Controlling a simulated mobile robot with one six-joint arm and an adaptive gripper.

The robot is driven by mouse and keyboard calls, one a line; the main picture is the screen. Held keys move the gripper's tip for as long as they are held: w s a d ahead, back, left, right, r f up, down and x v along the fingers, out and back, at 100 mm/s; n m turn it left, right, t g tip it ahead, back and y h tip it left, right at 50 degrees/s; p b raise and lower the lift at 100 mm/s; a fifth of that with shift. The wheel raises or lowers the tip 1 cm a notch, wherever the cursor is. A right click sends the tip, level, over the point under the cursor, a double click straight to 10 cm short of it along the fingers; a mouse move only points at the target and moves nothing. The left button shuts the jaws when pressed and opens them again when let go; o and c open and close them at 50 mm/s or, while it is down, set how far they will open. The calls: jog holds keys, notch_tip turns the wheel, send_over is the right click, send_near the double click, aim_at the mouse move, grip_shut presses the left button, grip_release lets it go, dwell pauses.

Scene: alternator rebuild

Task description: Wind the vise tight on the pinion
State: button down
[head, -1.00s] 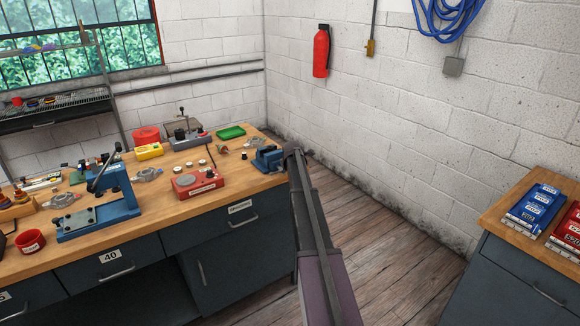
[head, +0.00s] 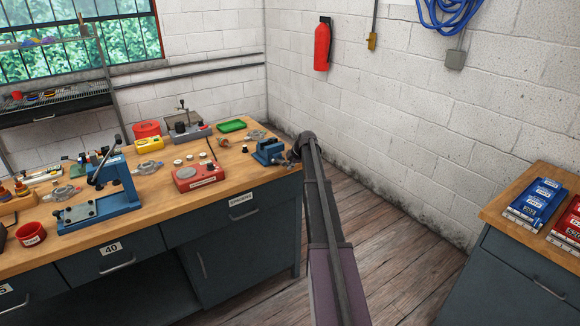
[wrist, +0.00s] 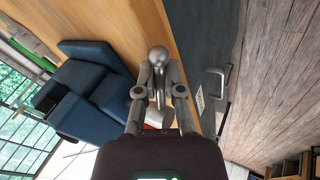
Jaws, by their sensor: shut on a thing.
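The blue vise (head: 268,152) sits at the right end of the wooden workbench. It fills the left of the wrist view (wrist: 92,85) as dark blue blocks. A grey metal handle bar with a ball end (wrist: 158,56) stands out at the vise's side. My gripper (wrist: 160,75) has its two fingers shut on this handle, one on each side, with the ball showing beyond the fingertips. In the head view my arm and gripper reach the vise from the right. I cannot make out the pinion or how the jaws sit on it.
The workbench (head: 225,195) holds a red device (head: 198,177), a blue press (head: 105,195), a green tray (head: 231,125) and a yellow box (head: 150,144). Drawers sit below. Bare wooden floor lies right of the bench, and a second cabinet with blue boxes (head: 535,203) stands at far right.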

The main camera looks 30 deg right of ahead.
jog(key=c, duration=0.7)
grip_release()
jog(key=shift+c, duration=0.2)
jog(key=shift+h, duration=0.3)
